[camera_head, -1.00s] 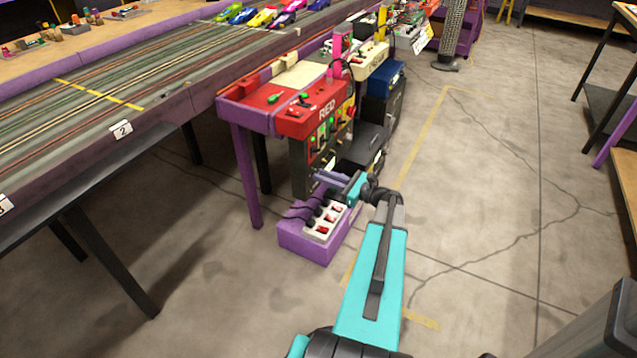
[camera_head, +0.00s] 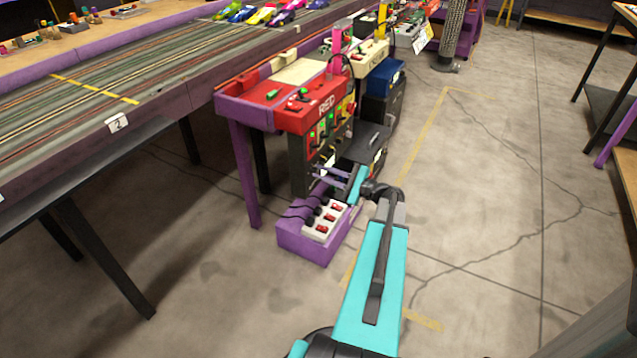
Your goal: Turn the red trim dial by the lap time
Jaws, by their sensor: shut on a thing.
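The red control station (camera_head: 300,105) stands beside the track, with a dark front panel (camera_head: 298,165) below its red top. My gripper (camera_head: 318,174) is at the lower part of that panel, above the purple box. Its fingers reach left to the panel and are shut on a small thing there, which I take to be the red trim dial. The dial itself is hidden at the fingertips or too small to make out. The lap time cannot be read in this view. Green lights and small switches show higher on the panel.
A purple box with a white power strip (camera_head: 325,220) and dark cables sits on the floor just below my gripper. A dark case (camera_head: 368,146) stands close behind it. The purple table leg (camera_head: 245,175) is to the left. The concrete floor at right is open.

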